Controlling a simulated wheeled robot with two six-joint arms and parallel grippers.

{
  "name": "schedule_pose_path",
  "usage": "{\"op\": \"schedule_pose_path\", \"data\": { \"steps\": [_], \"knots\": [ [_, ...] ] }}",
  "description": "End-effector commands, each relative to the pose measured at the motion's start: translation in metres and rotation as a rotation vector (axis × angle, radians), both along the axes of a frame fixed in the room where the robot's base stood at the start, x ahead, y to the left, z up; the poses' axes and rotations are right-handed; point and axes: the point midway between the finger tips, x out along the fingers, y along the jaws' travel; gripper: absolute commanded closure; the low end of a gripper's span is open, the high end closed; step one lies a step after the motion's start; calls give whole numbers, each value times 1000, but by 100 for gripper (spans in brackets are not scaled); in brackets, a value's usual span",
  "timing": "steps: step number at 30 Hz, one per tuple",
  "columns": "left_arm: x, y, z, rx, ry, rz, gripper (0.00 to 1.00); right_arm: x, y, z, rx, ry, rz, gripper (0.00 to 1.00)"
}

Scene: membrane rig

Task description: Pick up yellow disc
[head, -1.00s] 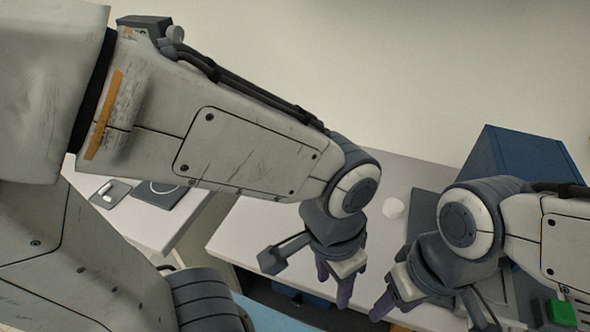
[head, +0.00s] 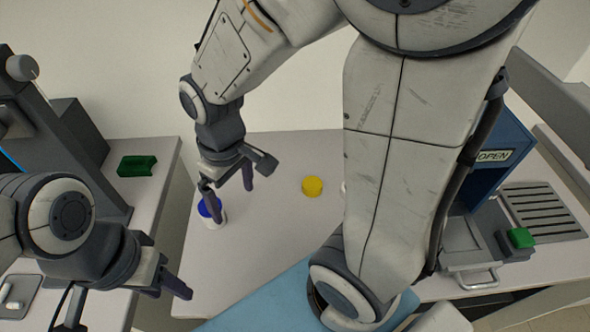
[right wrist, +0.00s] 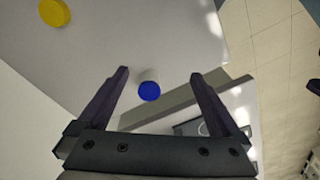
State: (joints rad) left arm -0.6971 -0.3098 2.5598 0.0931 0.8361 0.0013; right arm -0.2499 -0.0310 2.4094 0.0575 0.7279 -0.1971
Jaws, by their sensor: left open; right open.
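The yellow disc (head: 312,186) lies on the light table in the head view, right of my right gripper. It also shows at the top left of the right wrist view (right wrist: 55,12), outside the jaws. My right gripper (head: 230,203) is open and empty, its fingers pointing down near a blue-topped white piece (head: 210,208). In the right wrist view that piece (right wrist: 149,91) appears between the open fingers, beyond their tips. My left gripper (head: 170,270) is open and empty at the lower left, away from the disc.
A green block (head: 137,166) sits on the left bench, beside dark equipment (head: 60,130). At the right stand a blue box marked OPEN (head: 500,150) and a slotted grey tray (head: 545,210). My arm hides part of the table. Table around the disc is clear.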

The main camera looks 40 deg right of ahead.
Motion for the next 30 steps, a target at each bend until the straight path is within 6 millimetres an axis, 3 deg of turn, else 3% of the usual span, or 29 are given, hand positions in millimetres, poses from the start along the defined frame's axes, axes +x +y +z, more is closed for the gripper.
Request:
{"op": "schedule_pose_path", "data": {
  "steps": [1, 5, 9, 12, 15, 18, 24, 30],
  "knots": [
    [0, 0, 4, 0, 0, 0, 50, 22, -29, -8, -9, 11, -70, 0],
    [0, 0, 8, 0, 0, 0, 50, 56, -103, -30, -26, 18, -186, 0],
    [0, 0, 11, 0, 0, 1, 50, 65, -176, -54, -34, 27, -285, 0],
    [0, 0, 12, 0, 0, 1, 50, 63, -212, -67, -38, 32, -329, 0],
    [0, 0, 13, 0, 0, 1, 50, 59, -233, -75, -40, 34, -355, 0],
    [0, 0, 15, 0, 0, 1, 50, 57, -242, -85, -40, 37, -363, 0],
    [0, 0, 20, 0, 0, 1, 50, 55, -242, -116, -39, 40, -364, 0],
    [0, 0, 23, 0, 0, 1, 50, 56, -242, -131, -40, 36, -365, 0]
  ]
}}
